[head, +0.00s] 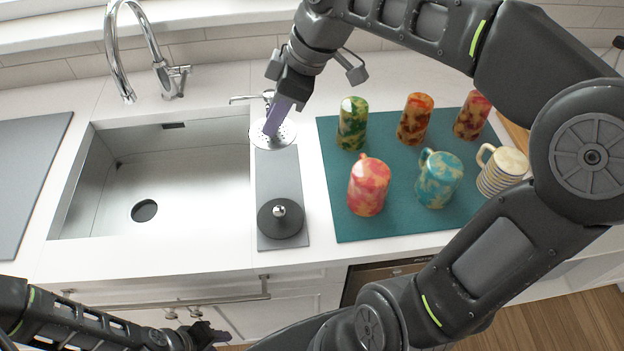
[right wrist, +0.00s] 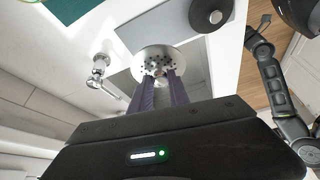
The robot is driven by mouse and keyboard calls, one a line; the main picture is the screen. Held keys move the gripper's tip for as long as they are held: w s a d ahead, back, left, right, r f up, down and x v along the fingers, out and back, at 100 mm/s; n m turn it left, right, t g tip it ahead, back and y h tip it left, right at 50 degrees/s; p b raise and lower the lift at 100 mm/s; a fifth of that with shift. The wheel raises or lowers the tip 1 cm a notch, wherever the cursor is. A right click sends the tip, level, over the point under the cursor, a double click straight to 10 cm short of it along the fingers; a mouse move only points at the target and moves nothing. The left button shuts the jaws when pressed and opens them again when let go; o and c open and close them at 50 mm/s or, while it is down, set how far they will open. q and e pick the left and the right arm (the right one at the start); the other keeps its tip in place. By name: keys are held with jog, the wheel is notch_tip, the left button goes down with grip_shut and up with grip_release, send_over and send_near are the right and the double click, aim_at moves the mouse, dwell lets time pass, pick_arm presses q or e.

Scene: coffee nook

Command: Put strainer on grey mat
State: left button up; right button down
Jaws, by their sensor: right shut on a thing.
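The strainer (head: 283,131) is a silver disc with small holes. My right gripper (head: 272,131) is shut on it by its middle; the fingers and strainer also show in the right wrist view (right wrist: 160,57). A narrow grey mat (head: 278,175) lies right of the sink, and the strainer overlaps its far end in the head view. I cannot tell whether the strainer touches it. A dark round piece with a silver knob (head: 281,220) sits on the mat's near end. My left gripper (head: 205,335) is low at the front, before the cabinets; its jaws are unclear.
The sink (head: 160,185) is empty, with a tall faucet (head: 112,60) behind it. A small tap (head: 266,96) stands just behind the strainer. A teal mat (head: 390,225) with several cups and mugs lies to the right. Another grey surface (head: 28,180) lies left of the sink.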

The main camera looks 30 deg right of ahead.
aim_at(281, 132)
jog(key=shift+a, duration=0.1)
jog(key=shift+f+p, duration=0.3)
jog(key=shift+f, duration=2.8)
jog(key=shift+f, duration=1.9)
jog(key=shift+f, duration=0.25)
jog(key=c, duration=1.2)
grip_release()
jog(key=shift+r, duration=0.1)
jog(key=shift+c, duration=0.2)
jog(key=shift+r, duration=0.1)
